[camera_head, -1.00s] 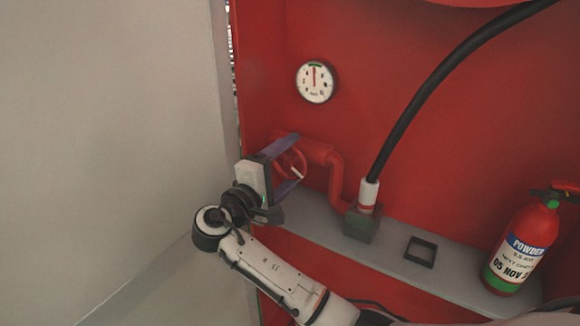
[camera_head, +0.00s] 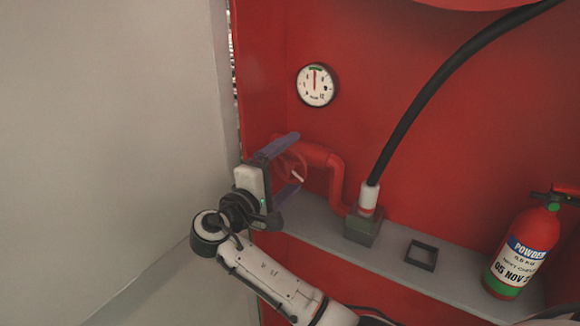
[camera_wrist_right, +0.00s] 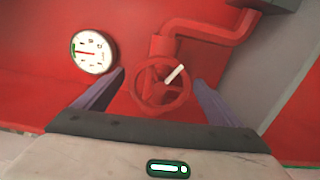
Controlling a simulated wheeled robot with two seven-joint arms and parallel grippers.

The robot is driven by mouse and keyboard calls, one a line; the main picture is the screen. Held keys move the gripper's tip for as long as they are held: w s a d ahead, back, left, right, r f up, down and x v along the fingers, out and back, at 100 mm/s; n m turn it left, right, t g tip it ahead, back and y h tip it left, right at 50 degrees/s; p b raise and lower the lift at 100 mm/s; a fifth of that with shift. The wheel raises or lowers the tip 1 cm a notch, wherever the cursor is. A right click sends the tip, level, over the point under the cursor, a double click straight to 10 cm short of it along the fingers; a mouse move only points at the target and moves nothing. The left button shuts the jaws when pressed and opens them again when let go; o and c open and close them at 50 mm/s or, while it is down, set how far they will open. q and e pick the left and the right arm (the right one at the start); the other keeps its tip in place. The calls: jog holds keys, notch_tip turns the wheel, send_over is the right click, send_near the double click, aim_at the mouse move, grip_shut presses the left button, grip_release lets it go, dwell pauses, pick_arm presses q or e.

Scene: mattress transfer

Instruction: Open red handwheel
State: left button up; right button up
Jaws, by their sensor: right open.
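The red handwheel (camera_head: 293,168) sits on a red pipe at the left of the red cabinet, partly hidden by my gripper in the head view. In the right wrist view the handwheel (camera_wrist_right: 161,87) faces the camera, with a white mark on it pointing up and right. My right gripper (camera_head: 293,166) is open, its two purple fingers on either side of the wheel. In the right wrist view the gripper (camera_wrist_right: 160,95) has one finger left and one right of the wheel, with gaps showing. My left gripper is not in view.
A round gauge (camera_head: 316,85) is on the back wall. A black hose (camera_head: 440,85) drops to a fitting on the grey shelf (camera_head: 390,262). A pale panel (camera_head: 110,140) borders the left.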

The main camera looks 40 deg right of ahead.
jog(key=b+v, duration=0.1)
jog(key=v, duration=0.9)
jog(key=shift+f, duration=0.1)
jog(key=s+d+f+g+y, duration=0.1)
jog(key=s+f+y, duration=0.45)
jog(key=f, duration=0.55)
jog(key=s+d+f+g+y, duration=0.1)
jog(key=s+f+y, duration=0.4)
jog(key=f, duration=0.7)
jog(key=s+a+f+m+g+y, duration=0.1)
jog(key=s+a+f+m+y, duration=0.15)
jog(key=s, duration=0.65)
jog(key=s+a+f+m+y, duration=0.1)
jog(key=s+a+y, duration=0.25)
jog(key=s, duration=0.45)
jog(key=w+a+f+t+y, duration=0.2)
jog(key=w+a+f+t, duration=0.2)
jog(key=f, duration=0.7)
jog(key=shift+a+f+t, duration=0.3)
jog(key=shift+a+t, duration=0.1)
jog(key=shift+a, duration=0.45)
